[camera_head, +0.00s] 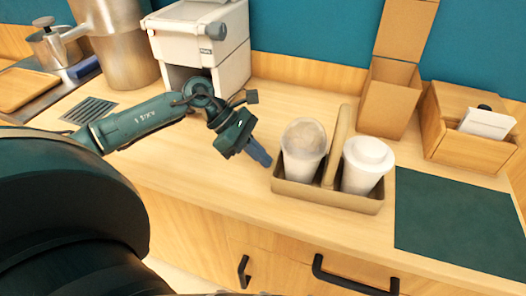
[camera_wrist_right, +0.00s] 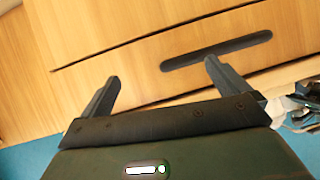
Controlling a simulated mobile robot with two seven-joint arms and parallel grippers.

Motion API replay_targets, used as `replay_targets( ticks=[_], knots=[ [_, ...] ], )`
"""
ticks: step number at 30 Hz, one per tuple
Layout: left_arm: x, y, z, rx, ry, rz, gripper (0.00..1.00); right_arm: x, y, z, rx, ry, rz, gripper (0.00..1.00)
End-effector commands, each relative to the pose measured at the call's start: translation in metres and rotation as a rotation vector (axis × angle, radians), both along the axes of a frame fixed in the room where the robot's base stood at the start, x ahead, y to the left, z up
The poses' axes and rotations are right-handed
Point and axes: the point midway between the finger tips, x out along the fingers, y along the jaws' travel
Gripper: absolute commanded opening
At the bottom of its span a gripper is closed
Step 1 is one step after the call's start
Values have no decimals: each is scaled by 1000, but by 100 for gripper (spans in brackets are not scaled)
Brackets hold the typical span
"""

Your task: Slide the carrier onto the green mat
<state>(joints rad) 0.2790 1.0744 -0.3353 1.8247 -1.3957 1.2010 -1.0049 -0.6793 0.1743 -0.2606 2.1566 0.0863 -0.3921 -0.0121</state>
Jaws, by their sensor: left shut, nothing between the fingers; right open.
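The brown carrier (camera_head: 336,201) stands upright on the counter with a tall central handle (camera_head: 337,140). It holds two cups, one with a clear domed lid (camera_head: 303,152) and one with a white lid (camera_head: 364,168). The green mat (camera_head: 455,222) lies flat just right of the carrier; the carrier stands beside it, near its left edge. My left gripper (camera_head: 262,156) is shut and empty, just left of the carrier's left end; I cannot tell whether it touches. My right gripper (camera_wrist_right: 160,85) is open and empty, facing the cabinet front in the right wrist view.
A tall open cardboard box (camera_head: 389,98) stands behind the carrier. A wooden box (camera_head: 466,130) with white cards stands behind the mat. A white machine (camera_head: 203,50) stands at the back left. Drawer handles (camera_head: 350,279) protrude below the counter's front edge.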

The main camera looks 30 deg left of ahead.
Motion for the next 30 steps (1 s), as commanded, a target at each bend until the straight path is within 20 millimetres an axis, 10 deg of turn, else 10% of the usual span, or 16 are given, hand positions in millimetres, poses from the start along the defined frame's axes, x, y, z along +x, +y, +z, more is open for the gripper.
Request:
replay_targets(
  ticks=[16, 30],
  knots=[
    [4, -14, -1, -3, -1, -2, 0, -1, 0, -7, -6, 8, 4, 100],
    [40, -142, -1, -8, -5, -7, 0, 3, 1, -19, 45, -6, -12, 100]
  ],
)
